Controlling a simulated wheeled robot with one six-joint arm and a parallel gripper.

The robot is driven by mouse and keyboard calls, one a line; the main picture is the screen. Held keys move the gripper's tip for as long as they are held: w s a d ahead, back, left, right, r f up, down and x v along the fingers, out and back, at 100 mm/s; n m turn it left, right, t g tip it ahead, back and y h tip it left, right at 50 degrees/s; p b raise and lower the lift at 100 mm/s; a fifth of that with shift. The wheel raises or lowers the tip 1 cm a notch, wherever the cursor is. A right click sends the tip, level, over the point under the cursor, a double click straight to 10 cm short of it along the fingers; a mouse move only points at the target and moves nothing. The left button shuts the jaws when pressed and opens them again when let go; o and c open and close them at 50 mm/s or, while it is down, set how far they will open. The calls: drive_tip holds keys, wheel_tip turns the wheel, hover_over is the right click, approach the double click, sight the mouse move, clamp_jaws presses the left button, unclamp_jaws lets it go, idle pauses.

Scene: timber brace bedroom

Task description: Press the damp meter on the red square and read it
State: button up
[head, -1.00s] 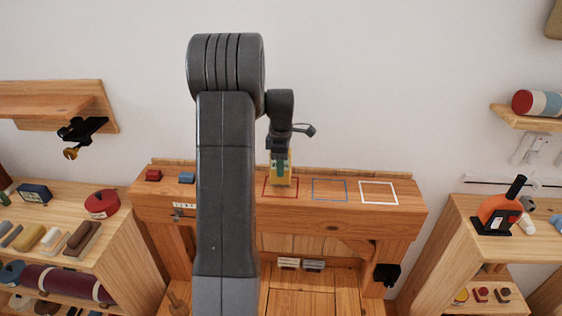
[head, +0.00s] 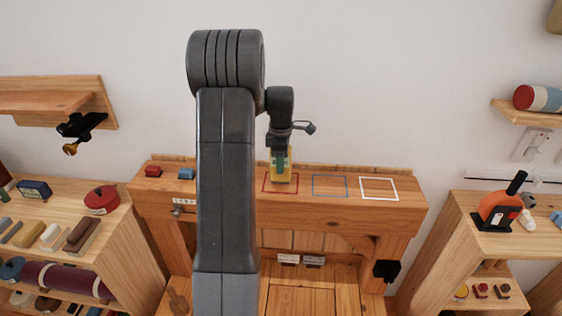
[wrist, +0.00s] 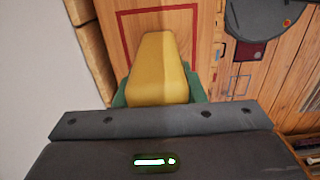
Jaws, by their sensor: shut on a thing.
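The yellow damp meter (head: 281,174) is held pointing down at the red square (head: 266,192), an outline on the timber beam. In the wrist view the meter (wrist: 158,68) is a yellow block between green finger pads, and part of the red outline (wrist: 124,40) shows beyond and around it. My gripper (head: 280,158) is shut on the meter. The meter's lower end overlaps the inside of the outline; I cannot tell whether it touches the wood. No reading is visible on the meter's faces that show.
A blue outline (head: 330,176) and a white outline (head: 379,179) lie to the right on the beam (head: 330,208). A red block (head: 153,171) and a blue block (head: 187,174) sit at its left. Laden shelves flank the beam, and a wall stands behind.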

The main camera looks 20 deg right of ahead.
drive_tip(key=shift+f, duration=0.45)
idle(1.1)
drive_tip(key=shift+r, duration=0.1)
drive_tip(key=shift+r+p, duration=1.75)
drive_tip(key=shift+r, duration=1.7)
drive_tip(key=shift+w+b, duration=0.15)
drive_tip(key=shift+b, duration=0.8)
drive_tip(key=shift+d+b, duration=0.1)
drive_tip(key=shift+b, duration=0.65)
